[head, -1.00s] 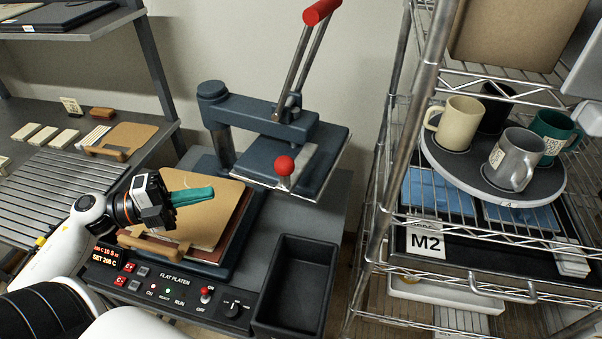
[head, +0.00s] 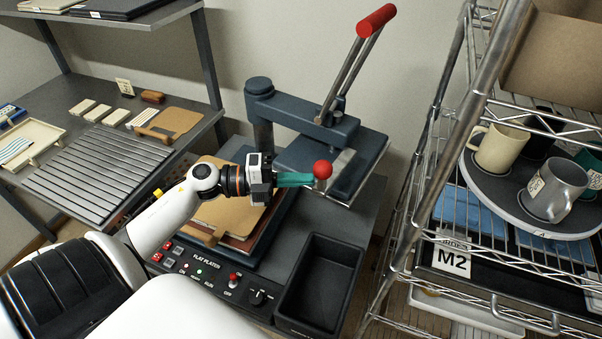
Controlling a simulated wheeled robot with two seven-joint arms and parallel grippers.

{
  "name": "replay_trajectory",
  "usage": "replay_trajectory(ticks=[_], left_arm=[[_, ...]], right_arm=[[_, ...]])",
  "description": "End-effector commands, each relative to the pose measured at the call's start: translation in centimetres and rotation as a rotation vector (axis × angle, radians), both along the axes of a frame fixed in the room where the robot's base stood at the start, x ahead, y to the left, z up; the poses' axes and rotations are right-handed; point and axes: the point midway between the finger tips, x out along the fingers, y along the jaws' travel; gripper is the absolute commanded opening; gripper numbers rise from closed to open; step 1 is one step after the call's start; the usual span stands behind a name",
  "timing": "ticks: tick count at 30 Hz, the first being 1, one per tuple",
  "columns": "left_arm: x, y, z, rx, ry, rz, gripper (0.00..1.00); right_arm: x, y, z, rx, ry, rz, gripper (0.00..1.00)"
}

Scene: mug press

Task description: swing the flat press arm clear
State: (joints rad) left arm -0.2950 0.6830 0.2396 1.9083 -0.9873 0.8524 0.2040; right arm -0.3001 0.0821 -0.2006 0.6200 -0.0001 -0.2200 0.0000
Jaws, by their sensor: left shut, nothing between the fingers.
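The flat press has a dark blue swing arm (head: 300,122) on a post (head: 263,130) at its back left. The upper platen (head: 362,160) hangs out to the right of the lower platen, with a red-knobbed swing handle (head: 322,169) at its front and a long red-gripped lever (head: 376,20) rising above. My left gripper (head: 308,180) is shut and empty, its teal fingertips at the red knob's left side; whether they touch it I cannot tell. A tan board (head: 228,212) lies on the lower platen, partly hidden by my left arm. My right gripper is not in view.
A black bin (head: 322,285) stands right of the control panel (head: 215,275). A wire rack (head: 430,180) with a round tray of mugs (head: 555,190) stands close on the right. A bench with a slatted rack (head: 95,172) lies at left.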

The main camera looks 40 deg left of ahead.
Motion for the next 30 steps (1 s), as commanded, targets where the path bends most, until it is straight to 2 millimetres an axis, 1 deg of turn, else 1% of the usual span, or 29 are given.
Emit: replay_trajectory(ticks=[4,14,17,20,23,27,30], left_arm=[[0.5,0.0,0.0,0.001,0.001,0.000,0.00],[0.5,-0.1,0.0,-0.001,0.001,0.001,0.00],[1.2,-0.6,0.2,-0.002,0.002,0.020,0.00],[2.9,-1.6,0.5,-0.002,0.001,0.066,0.00],[5.0,-2.8,0.8,-0.004,0.000,0.129,0.00],[8.0,-4.1,0.7,-0.004,0.001,0.214,0.00],[9.6,-4.8,0.5,-0.003,0.000,0.259,0.00]], right_arm=[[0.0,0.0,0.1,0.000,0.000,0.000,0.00],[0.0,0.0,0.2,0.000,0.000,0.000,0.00],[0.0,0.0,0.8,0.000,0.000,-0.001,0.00],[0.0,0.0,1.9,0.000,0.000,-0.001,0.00],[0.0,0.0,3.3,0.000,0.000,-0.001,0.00],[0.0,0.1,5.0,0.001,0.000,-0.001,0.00],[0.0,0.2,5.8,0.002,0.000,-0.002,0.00]])
